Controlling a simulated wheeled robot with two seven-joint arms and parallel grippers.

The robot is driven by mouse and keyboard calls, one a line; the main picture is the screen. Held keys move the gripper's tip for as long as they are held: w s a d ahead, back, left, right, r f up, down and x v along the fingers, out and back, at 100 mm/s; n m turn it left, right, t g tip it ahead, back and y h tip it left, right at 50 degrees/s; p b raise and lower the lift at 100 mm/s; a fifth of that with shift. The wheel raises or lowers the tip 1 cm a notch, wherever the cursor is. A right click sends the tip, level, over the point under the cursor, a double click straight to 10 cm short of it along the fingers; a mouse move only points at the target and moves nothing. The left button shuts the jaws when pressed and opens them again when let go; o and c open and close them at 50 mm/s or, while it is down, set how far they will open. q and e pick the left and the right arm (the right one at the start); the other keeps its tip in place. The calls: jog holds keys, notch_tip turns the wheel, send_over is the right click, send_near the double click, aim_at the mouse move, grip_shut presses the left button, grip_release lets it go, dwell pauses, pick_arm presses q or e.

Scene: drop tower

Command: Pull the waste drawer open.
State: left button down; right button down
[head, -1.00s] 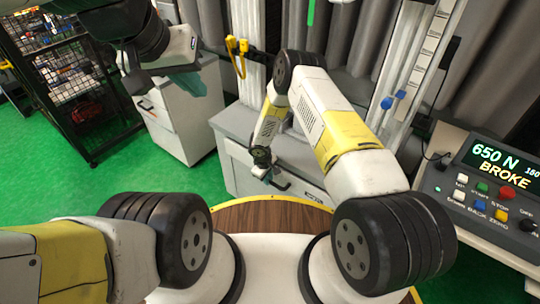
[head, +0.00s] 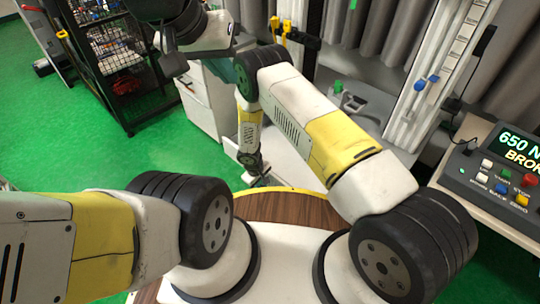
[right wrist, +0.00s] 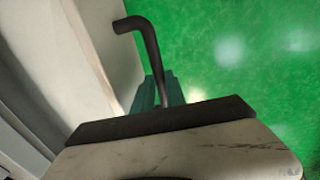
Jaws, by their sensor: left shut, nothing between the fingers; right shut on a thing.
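The waste drawer has a pale front panel (right wrist: 108,45) at the left of the right wrist view. Its dark bent bar handle (right wrist: 146,45) runs down to the teal fingers of my right gripper (right wrist: 160,92), which are shut on it. In the head view my right gripper (head: 260,181) is low at the pale cabinet front, partly hidden by its own wrist. My right arm covers much of the cabinet, and I cannot tell how far the drawer stands out.
A pale drawer cabinet (head: 204,103) and a black wire cage (head: 122,62) stand at left. A control console (head: 500,180) reading "BROKE" is at right, near a tall pale rail column (head: 432,75). Green floor (head: 165,155) at left is clear.

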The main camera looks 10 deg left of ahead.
jog(key=shift+s+a, duration=0.25)
jog(key=shift+s, duration=0.15)
jog(key=c, duration=1.4)
grip_release()
jog(key=shift+o, duration=0.2)
